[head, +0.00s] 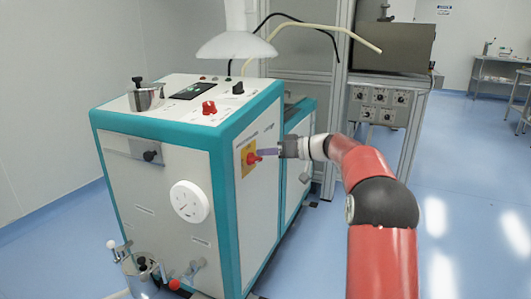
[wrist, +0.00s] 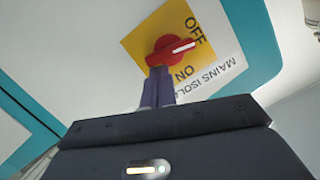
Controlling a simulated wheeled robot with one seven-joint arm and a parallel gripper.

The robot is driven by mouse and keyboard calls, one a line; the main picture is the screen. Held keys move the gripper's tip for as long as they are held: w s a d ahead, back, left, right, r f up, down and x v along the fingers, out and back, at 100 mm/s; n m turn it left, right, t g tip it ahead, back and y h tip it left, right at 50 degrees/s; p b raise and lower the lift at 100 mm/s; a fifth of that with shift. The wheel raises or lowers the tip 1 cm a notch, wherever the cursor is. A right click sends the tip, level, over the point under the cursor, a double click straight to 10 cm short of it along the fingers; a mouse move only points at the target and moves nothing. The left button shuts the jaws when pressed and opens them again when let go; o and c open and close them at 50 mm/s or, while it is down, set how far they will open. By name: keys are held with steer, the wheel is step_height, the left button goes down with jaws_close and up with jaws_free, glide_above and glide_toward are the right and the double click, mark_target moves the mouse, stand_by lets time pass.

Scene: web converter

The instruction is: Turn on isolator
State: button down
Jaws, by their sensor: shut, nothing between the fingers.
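The isolator is a red rotary knob on a yellow plate (head: 248,158) on the right side panel of the white and teal machine. In the wrist view the red knob (wrist: 171,50) sits on the yellow plate (wrist: 193,22) marked OFF and ON, beside the text MAINS ISOLATOR.
The machine's top carries a red knob (head: 209,107) and a black switch (head: 238,88), under a white hood (head: 235,45). A grey cabinet with a control panel (head: 382,97) stands behind my arm. Blue floor (head: 460,200) is clear at the right.

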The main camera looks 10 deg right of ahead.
steer(key=shift+w+d+f+m+g+y+p, duration=0.15)
steer(key=shift+f+m+y+p, duration=0.35)
steer(key=shift+m, duration=1.2)
steer(key=shift+s+a+f+m+g+y+p, duration=0.1)
steer(key=shift+f+m+g+y+p, duration=0.3)
steer(key=shift+m, duration=1.3)
steer(key=shift+w+d+f+m+g+y+p, duration=0.1)
steer(key=shift+f+m+y+p, duration=0.15)
steer(key=shift+f+m+y, duration=0.95)
steer(key=shift+r+m+h, duration=0.45)
steer(key=shift+m+h, duration=0.05)
steer(key=shift+m, duration=0.2)
